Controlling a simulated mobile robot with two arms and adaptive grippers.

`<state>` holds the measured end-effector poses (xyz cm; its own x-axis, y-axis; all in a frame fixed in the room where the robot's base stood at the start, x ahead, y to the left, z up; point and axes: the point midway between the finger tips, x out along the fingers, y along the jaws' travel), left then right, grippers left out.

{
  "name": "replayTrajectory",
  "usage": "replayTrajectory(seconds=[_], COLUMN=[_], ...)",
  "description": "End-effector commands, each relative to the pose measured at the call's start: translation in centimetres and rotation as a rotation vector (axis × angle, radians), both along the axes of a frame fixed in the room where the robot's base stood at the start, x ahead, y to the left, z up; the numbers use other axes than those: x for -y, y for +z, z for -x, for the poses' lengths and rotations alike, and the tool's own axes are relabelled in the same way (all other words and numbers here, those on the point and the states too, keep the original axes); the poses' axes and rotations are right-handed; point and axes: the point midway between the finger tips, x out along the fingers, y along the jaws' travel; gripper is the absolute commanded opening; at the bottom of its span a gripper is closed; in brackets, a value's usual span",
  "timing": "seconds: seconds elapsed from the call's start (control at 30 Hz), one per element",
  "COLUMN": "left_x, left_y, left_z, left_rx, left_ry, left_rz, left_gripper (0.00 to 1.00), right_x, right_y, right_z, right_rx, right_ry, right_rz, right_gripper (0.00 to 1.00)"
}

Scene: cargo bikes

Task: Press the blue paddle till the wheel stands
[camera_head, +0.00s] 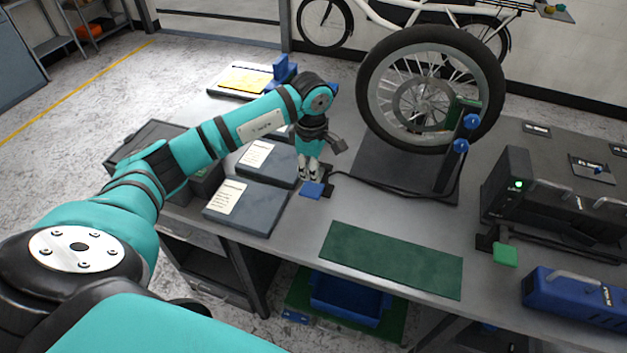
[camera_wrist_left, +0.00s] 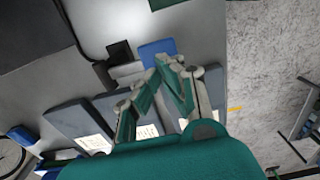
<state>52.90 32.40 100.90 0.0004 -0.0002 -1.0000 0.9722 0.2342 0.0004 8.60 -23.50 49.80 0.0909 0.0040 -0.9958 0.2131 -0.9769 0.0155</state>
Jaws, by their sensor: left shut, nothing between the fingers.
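The blue paddle (camera_head: 312,190) lies flat near the front of the grey bench, at the end of a black cable that runs to the wheel stand. My left gripper (camera_head: 309,176) is shut and empty, pointing down just behind the paddle. In the left wrist view the fingertips (camera_wrist_left: 160,62) meet close to the paddle (camera_wrist_left: 157,50); I cannot tell whether they touch it. The spoked wheel (camera_head: 430,90) with a black tyre is upright in its stand (camera_head: 448,165). My right gripper is not in view.
Dark grey boxes with labels (camera_head: 247,205) stand left of the paddle. A green mat (camera_head: 392,260) lies at the front right. A black unit with a green light (camera_head: 518,184), a green paddle (camera_head: 505,255) and a blue case (camera_head: 575,298) are at the right.

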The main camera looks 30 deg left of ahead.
Motion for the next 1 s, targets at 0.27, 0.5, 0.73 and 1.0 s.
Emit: replayTrajectory(seconds=[0.27, 0.5, 0.73, 1.0], left_x=[0.0, 0.0, 0.0, 0.0], left_y=[2.6, 4.5, 5.7, 5.7], left_z=[0.0, 0.0, 0.0, 0.0], left_rx=[0.001, 0.000, -0.001, 0.000], left_ry=[-0.001, -0.001, -0.001, 0.000], left_rz=[-0.001, -0.001, 0.000, 0.000], left_gripper=[0.00, 0.00, 0.00, 0.00], right_x=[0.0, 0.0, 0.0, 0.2], right_y=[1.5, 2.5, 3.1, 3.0], right_z=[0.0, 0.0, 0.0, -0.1], right_rx=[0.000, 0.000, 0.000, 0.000], right_ry=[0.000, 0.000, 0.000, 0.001], right_rz=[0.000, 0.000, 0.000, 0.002], right_gripper=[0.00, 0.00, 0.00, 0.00])
